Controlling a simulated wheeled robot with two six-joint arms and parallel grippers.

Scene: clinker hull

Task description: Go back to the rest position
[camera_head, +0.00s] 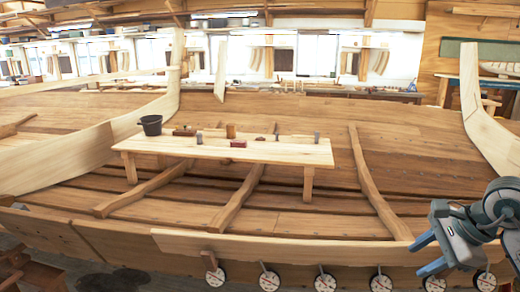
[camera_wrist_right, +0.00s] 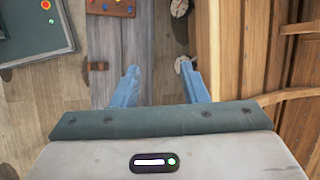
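My right gripper (camera_head: 424,256) is at the lower right of the head view, in front of the hull's near plank. Its two blue fingers are apart with nothing between them. In the right wrist view the same gripper (camera_wrist_right: 160,70) points down past a hull side, with its fingers spread and empty above a plank-like surface and the floor. My left gripper and left arm do not show in either view.
A wooden bench (camera_head: 270,151) inside the hull carries a dark bucket (camera_head: 151,125) and several small blocks and tools. The near hull plank (camera_head: 300,248) has several round dials (camera_head: 325,283) below it. A dark green-topped surface (camera_wrist_right: 35,30) is at the wrist view's upper left.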

